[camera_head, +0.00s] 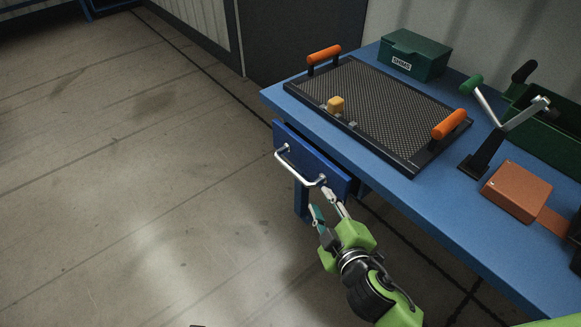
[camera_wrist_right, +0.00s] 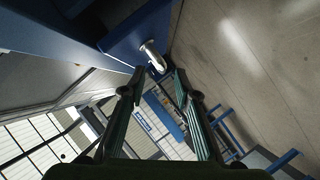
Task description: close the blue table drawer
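The blue table drawer (camera_head: 318,170) is under the near left edge of the blue table (camera_head: 400,190). Its front sits a little out from under the tabletop; how far is hard to tell. A silver bar handle (camera_head: 297,174) is on its front. My right gripper (camera_head: 321,201) is just below the handle's right end, fingers apart. In the right wrist view the gripper (camera_wrist_right: 160,73) has a clear gap between its fingertips, and the handle's end (camera_wrist_right: 153,56) shows just beyond them. Contact cannot be told. My left gripper is not in view.
The floor left of the drawer is clear.

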